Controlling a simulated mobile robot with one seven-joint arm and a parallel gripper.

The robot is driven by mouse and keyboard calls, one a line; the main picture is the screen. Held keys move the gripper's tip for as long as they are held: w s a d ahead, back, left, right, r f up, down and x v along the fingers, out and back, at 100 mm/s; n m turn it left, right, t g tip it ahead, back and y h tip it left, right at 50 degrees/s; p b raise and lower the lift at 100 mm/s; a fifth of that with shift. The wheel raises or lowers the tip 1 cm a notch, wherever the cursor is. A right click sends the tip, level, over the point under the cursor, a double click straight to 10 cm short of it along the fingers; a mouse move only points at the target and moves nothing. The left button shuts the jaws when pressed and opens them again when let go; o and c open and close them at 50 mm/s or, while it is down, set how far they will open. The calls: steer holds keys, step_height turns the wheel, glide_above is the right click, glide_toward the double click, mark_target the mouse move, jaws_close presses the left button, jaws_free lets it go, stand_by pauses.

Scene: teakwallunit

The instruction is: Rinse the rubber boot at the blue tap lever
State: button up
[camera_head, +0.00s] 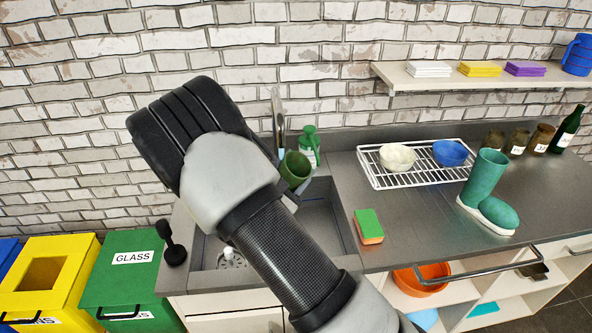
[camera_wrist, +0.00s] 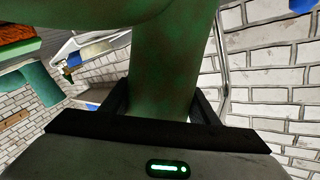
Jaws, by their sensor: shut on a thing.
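My gripper (camera_wrist: 162,108) is shut on a dark green rubber boot (camera_wrist: 165,65) with brown specks; a finger shows on each side of its shaft. In the head view part of this boot (camera_head: 295,169) shows above the sink (camera_head: 325,215), its open end visible. My arm hides the rest of it and the gripper. The metal tap (camera_head: 278,115) rises behind the sink, with a small light-blue part (camera_head: 281,155) low down that may be its lever. Whether water runs cannot be told. Another boot (camera_head: 482,185), teal with a pale sole, stands upright on the counter at right.
A green-and-orange sponge (camera_head: 368,226) lies right of the sink. A green bottle (camera_head: 310,143) stands behind it. A wire rack (camera_head: 375,178) holds a cream bowl (camera_head: 397,157) and a blue bowl (camera_head: 450,153). A black brush-like thing (camera_head: 172,247) stands at left, near bins.

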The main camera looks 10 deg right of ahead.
steer(key=shift+w+d, duration=0.15)
steer(key=shift+w, duration=0.05)
steer(key=shift+w+d+b, duration=0.2)
steer(key=shift+w+b, duration=0.15)
steer(key=shift+b, duration=0.05)
steer(key=shift+s+a, duration=0.1)
steer(key=shift+s, duration=0.05)
steer(key=shift+s+a, duration=0.2)
steer(key=shift+s, duration=0.2)
steer(key=shift+w+d+b, duration=0.1)
steer(key=shift+w+b, duration=0.05)
steer(key=shift+b, duration=0.15)
steer(key=shift+w+d, duration=0.2)
steer(key=shift+w, duration=0.2)
steer(key=shift+s+d, duration=0.1)
